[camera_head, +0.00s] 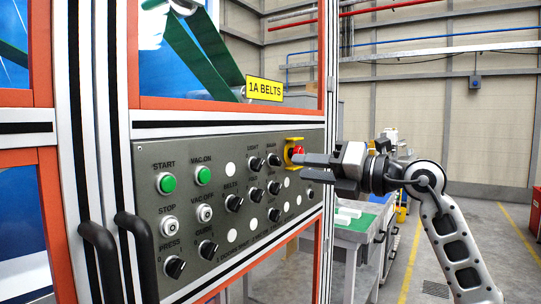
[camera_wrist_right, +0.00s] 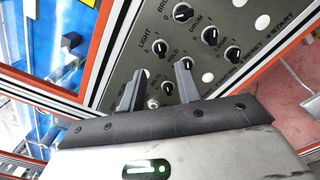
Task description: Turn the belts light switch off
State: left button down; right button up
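The control panel (camera_head: 225,215) stands under the yellow 1A BELTS sign (camera_head: 265,89). Its LIGHT switch (camera_head: 256,164) is a black rotary knob in the upper row, under the LIGHT label. It also shows in the right wrist view (camera_wrist_right: 160,48), beyond the fingertips. I cannot tell its setting surely. My right gripper (camera_head: 302,167) is at the right of the panel, pointing left. In the right wrist view my right gripper (camera_wrist_right: 161,78) has two separated fingers with nothing between them. It is open and apart from the LIGHT switch. My left gripper is not in view.
A red emergency button on a yellow mount (camera_head: 293,152) is just behind the right fingertips. Other similar black knobs surround the LIGHT switch, including the BELTS knob (camera_head: 234,202). Green START (camera_head: 166,183) and VAC ON buttons are at left. Black door handles (camera_head: 137,255) stick out.

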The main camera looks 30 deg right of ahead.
aim_at(262, 164)
jog(key=p+x, duration=0.2)
jog(key=x, duration=0.6)
jog(key=shift+r+p, duration=0.1)
jog(key=shift+p, duration=0.25)
jog(key=shift+w+a, duration=0.2)
jog(key=shift+w, duration=0.25)
grip_shut()
